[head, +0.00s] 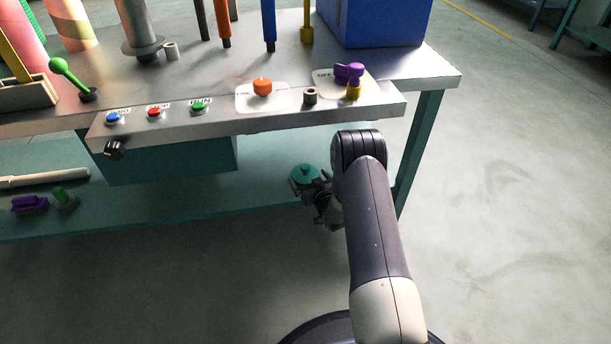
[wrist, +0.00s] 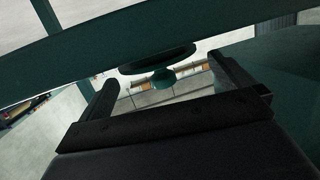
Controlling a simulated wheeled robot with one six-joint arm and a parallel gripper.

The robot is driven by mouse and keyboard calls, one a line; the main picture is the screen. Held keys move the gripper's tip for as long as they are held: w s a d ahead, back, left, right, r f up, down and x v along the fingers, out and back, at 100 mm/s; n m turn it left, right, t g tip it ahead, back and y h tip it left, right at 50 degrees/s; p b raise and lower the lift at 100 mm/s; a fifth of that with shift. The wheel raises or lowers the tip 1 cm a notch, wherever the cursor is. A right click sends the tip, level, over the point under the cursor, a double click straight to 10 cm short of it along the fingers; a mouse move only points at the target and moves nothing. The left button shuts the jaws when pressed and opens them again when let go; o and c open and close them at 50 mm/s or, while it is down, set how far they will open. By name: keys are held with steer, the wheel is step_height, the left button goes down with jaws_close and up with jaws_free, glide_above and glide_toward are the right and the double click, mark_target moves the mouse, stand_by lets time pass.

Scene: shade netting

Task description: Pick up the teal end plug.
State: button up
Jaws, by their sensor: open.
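The teal end plug (head: 305,174) is a round disc with a small knob, at the right part of the lower teal shelf in the head view. In the wrist view the plug (wrist: 160,58) shows as a dark teal disc with its knob pointing down the picture, toward my gripper. My gripper (wrist: 163,74) is open, with one finger to each side of the knob in that view. I cannot tell whether either finger touches it. In the head view my gripper (head: 322,200) is close beside the plug, partly hidden by my arm.
The lower shelf (head: 150,215) also holds a purple piece (head: 29,203), a green plug (head: 63,196) and a pale rod (head: 45,178). The metal bench top (head: 200,80) with its control panel (head: 225,122) is above. A teal leg (head: 416,150) stands right of my arm.

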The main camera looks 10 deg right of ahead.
mark_target(306, 174)
steer(key=b+x, duration=0.2)
steer(key=x, duration=0.1)
steer(key=shift+w+f, duration=0.2)
steer(key=shift+f, duration=0.25)
steer(key=shift+w, duration=0.6)
steer(key=shift+c, duration=0.2)
steer(key=c, duration=0.7)
steer(key=shift+r, duration=0.1)
